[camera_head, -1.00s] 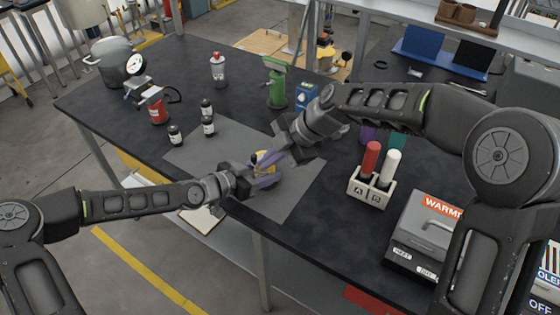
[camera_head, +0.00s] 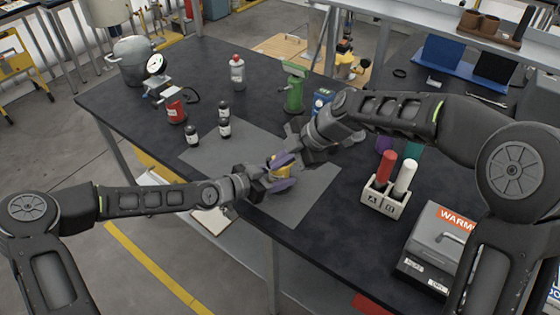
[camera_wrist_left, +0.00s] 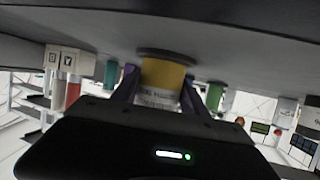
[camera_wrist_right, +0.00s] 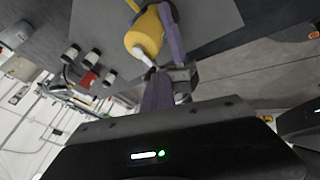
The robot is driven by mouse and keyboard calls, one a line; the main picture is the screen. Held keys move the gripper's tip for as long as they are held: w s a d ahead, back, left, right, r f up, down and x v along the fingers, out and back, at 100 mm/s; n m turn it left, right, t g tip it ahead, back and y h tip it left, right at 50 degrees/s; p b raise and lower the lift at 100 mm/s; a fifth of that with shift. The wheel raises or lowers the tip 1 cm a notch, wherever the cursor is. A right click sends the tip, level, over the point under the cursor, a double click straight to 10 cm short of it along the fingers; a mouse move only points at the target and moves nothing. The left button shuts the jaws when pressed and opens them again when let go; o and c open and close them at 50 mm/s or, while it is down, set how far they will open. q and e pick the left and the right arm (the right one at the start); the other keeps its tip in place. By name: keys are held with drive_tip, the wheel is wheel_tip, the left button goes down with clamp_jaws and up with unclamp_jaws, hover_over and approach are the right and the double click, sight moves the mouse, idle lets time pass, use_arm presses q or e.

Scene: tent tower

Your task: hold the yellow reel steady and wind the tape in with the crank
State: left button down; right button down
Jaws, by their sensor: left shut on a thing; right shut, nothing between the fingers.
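The yellow reel (camera_head: 279,161) is low over the grey mat near the table's front edge. My left gripper (camera_head: 280,172) is shut on it from the left. In the left wrist view the reel (camera_wrist_left: 162,82), with a printed label, sits between two purple fingers. My right gripper (camera_head: 290,153) is close beside the reel, on its far right side. In the right wrist view its purple fingers (camera_wrist_right: 158,88) are shut and empty, just below the reel (camera_wrist_right: 145,34). A small pale part (camera_wrist_right: 144,58), perhaps the crank, sticks out of the reel towards them.
The grey mat (camera_head: 306,193) is bare around the reel. Small dark bottles (camera_head: 224,128) stand behind left. A holder (camera_head: 378,203) with a red and a white tube and a grey warning box (camera_head: 432,250) stand right. A green tool (camera_head: 294,92) stands at the back.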

drive_tip(key=shift+a+m+t, duration=0.25)
drive_tip(key=shift+m+t, duration=0.05)
drive_tip(key=shift+m, duration=0.1)
drive_tip(key=w+a+m+t+h, duration=0.1)
drive_tip(key=w+m+h, duration=0.9)
drive_tip(key=m, duration=1)
drive_tip(key=shift+a+m+t+h, duration=0.25)
drive_tip(key=shift+m+t+h, duration=0.15)
drive_tip(key=shift+t+h, duration=0.45)
drive_tip(key=shift+d, duration=0.1)
idle(1.5)
